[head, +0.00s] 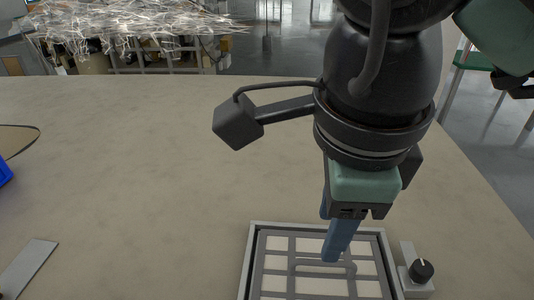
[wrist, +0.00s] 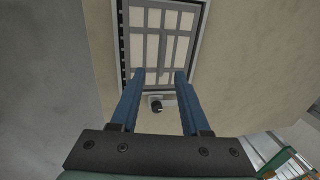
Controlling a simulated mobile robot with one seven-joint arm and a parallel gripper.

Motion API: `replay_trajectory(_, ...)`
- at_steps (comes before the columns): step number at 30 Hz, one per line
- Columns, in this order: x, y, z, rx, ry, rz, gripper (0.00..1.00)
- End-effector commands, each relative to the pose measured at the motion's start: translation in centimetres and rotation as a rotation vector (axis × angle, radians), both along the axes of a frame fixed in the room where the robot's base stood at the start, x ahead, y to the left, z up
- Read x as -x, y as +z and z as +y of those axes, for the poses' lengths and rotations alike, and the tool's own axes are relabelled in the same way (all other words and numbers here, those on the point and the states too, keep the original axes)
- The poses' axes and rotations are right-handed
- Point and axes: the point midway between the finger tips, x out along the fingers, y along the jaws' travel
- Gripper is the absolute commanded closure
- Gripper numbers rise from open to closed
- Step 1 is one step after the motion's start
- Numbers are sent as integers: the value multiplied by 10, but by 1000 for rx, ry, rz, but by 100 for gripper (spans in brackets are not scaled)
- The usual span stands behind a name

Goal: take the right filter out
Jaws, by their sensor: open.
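A framed panel (head: 252,260) with a grey grid over white cells lies on the table at the bottom of the head view, its near side cut off. It also shows at the top of the wrist view (wrist: 199,42). No separate filter can be made out; I cannot tell whether the white cells are filters. My gripper (head: 336,252) points down over the panel, its blue fingers overlapping the middle cells. In the wrist view my gripper (wrist: 159,76) is open, with nothing between its fingertips. I cannot tell the height of the fingertips above the grid.
A black knob (head: 421,270) on a light grey base sits right of the panel. A flat grey plate (head: 27,268) lies at the lower left. A blue object (head: 4,172) is cut off at the left edge. The middle of the table (head: 140,170) is clear.

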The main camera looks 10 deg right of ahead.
Motion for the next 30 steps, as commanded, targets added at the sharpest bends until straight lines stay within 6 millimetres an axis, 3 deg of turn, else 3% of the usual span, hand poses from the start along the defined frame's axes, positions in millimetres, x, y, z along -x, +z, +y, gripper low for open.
replay_trajectory(3,-4,-27,0,-4,3,0,54)
replay_trajectory(9,-12,-60,-1,-5,4,-1,54)
replay_trajectory(16,-18,-72,2,-7,4,-2,54)
replay_trajectory(24,-31,-110,6,-6,3,-3,54)
replay_trajectory(30,-32,-111,5,-6,3,-4,54)
